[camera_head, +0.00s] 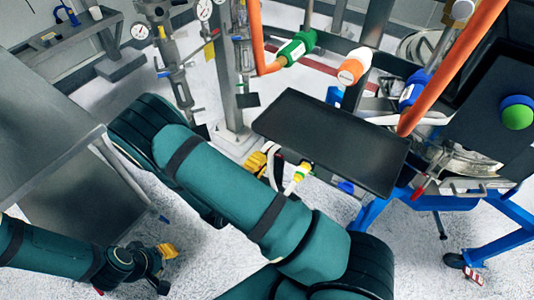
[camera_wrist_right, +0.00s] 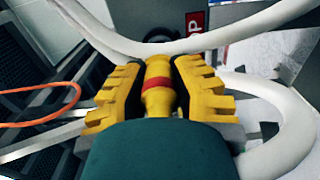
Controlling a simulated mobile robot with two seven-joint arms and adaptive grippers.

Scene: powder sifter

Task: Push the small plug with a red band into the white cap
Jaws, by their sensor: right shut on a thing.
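My right gripper (camera_head: 259,164) has yellow ribbed fingers and is beside the left edge of the dark tray-like panel. In the right wrist view my right gripper (camera_wrist_right: 157,88) is shut on the small yellow plug (camera_wrist_right: 158,70), whose red band (camera_wrist_right: 157,84) shows between the fingers. The plug's far end points at a thick white hose; I cannot tell whether they touch. I cannot pick out the white cap for certain. A small white piece with yellow and green parts (camera_head: 297,178) is just right of the right gripper. My left gripper (camera_head: 165,252) hangs low at the left, its opening unclear.
The dark flat panel (camera_head: 325,140) lies right of my right gripper. White hoses (camera_wrist_right: 225,35) curve around the gripper. Orange pipes (camera_head: 455,65) and valves stand behind. A blue frame (camera_head: 500,235) is at the right, a grey metal table (camera_head: 50,130) at the left.

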